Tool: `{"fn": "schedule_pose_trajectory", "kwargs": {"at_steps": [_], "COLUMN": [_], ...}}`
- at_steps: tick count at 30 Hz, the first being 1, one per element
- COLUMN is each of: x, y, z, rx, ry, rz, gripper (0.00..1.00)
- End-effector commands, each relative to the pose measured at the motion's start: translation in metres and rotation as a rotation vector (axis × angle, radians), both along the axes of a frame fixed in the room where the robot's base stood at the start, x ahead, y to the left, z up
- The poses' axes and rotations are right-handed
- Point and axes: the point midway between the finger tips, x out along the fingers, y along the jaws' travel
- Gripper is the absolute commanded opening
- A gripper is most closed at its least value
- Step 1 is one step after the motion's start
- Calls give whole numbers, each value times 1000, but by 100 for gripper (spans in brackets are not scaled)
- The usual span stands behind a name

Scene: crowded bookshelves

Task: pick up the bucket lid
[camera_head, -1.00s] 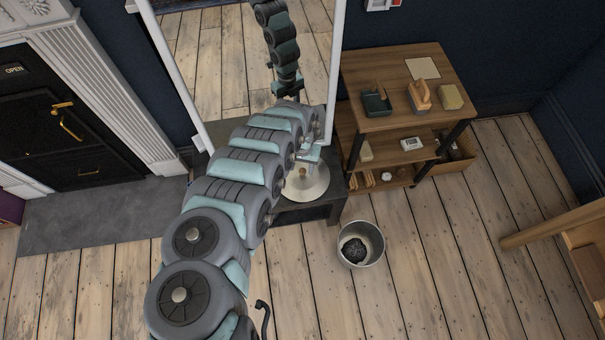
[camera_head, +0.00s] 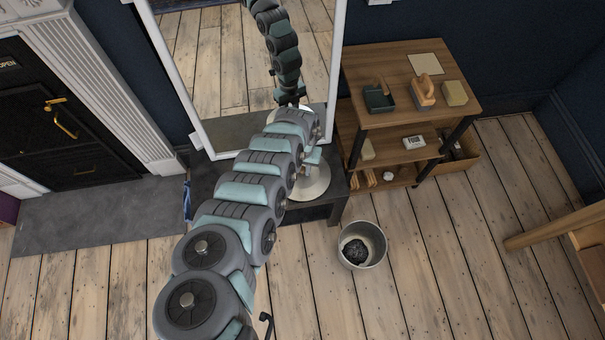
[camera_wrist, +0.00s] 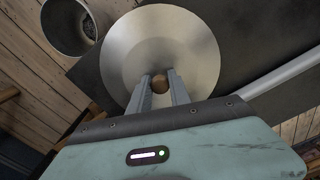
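The bucket lid is a round, pale metal disc (camera_wrist: 162,38) with a small brown knob (camera_wrist: 160,84). In the head view the lid (camera_head: 317,186) shows partly behind my arm, over the low dark table. My gripper (camera_wrist: 160,77) has its two fingers over the lid, one on each side of the knob. The finger gap is about as wide as the knob. I cannot tell whether the fingers press on it. The metal bucket (camera_head: 374,236) stands on the floor right of the table with something dark inside. It also shows in the wrist view (camera_wrist: 62,36).
The low dark table (camera_head: 337,205) stands before a white-framed mirror (camera_head: 168,70). A wooden shelf unit (camera_head: 390,62) with small items is to the right. A wooden piece of furniture (camera_head: 560,226) is at the right edge. Floor around the bucket is clear.

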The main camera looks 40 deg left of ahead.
Motion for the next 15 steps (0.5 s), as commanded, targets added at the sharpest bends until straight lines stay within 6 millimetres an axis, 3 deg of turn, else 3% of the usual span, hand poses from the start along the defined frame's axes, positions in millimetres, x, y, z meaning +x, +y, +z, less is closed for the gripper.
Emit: {"fn": "schedule_pose_trajectory", "kwargs": {"at_steps": [8, 15], "x": [0, 0], "y": [0, 0], "z": [0, 0], "rx": [0, 0], "ry": [0, 0], "rz": [0, 0], "gripper": [0, 0]}}
